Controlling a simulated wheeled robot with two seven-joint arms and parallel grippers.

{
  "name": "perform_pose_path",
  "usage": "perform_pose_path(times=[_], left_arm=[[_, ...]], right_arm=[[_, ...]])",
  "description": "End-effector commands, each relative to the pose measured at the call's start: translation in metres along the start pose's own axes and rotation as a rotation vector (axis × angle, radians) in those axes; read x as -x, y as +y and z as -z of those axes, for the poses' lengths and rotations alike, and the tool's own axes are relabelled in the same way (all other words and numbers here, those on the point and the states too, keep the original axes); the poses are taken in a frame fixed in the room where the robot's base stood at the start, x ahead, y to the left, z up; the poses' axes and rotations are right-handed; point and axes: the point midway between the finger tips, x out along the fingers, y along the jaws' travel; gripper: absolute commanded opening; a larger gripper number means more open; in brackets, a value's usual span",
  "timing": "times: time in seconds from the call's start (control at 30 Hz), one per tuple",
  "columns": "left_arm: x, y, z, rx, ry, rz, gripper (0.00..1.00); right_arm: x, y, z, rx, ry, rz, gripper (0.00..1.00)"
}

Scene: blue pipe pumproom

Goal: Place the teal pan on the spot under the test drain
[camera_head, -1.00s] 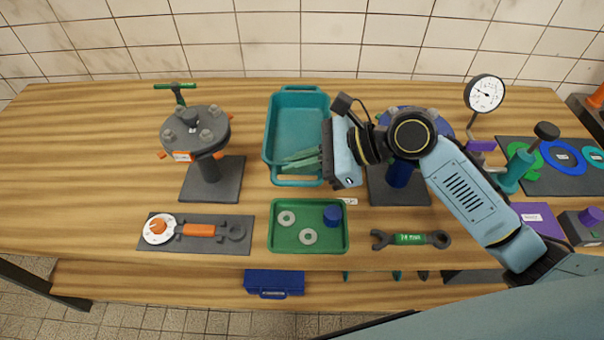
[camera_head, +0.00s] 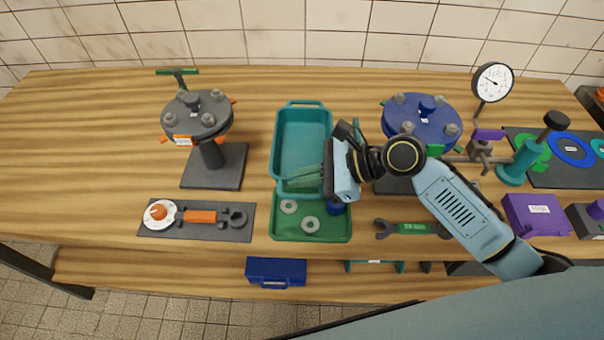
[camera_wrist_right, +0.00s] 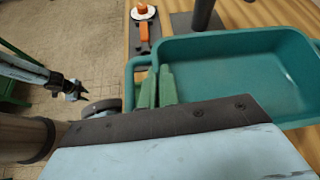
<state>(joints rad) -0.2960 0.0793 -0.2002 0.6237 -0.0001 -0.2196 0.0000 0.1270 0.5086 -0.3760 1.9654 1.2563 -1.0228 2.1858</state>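The teal pan (camera_head: 303,140) is an empty, deep rectangular tray with a loop handle at each end. Its near end overlaps the far edge of the green parts tray in the head view. My right gripper (camera_head: 306,177) has its green fingers at the pan's near end. In the right wrist view, the fingers (camera_wrist_right: 157,88) are close together on the pan's end wall by its handle, and the pan (camera_wrist_right: 235,70) extends right. I cannot make out a marked spot or clearly identify the test drain. A dark gripper-like end (camera_wrist_right: 70,88), probably my left gripper, shows small in the wrist view.
The green parts tray (camera_head: 285,230) holds washers and a blue piece. A grey flange stand (camera_head: 197,115) is left and a blue flange (camera_head: 422,118) right. A gauge (camera_head: 493,82), small valve (camera_head: 481,150) and purple box (camera_head: 536,215) stand right. The bench's far left is clear.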

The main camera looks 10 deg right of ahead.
Motion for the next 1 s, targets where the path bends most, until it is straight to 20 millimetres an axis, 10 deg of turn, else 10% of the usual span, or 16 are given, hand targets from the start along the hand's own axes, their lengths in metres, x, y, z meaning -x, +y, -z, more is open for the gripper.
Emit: perform_pose_path(times=[0.17,0.53,1.0], left_arm=[[0.0,0.001,-0.005,0.0,-0.008,-0.001,0.36],[-0.003,0.001,-0.006,-0.001,-0.01,-0.001,0.36],[0.005,0.0,-0.006,-0.001,-0.01,0.0,0.36]], right_arm=[[0.0,0.0,0.0,-0.001,0.0,0.0,0.24],[0.002,-0.001,-0.003,0.0,0.0,0.0,0.24],[0.093,0.0,-0.003,-0.001,0.004,-0.001,0.24]])
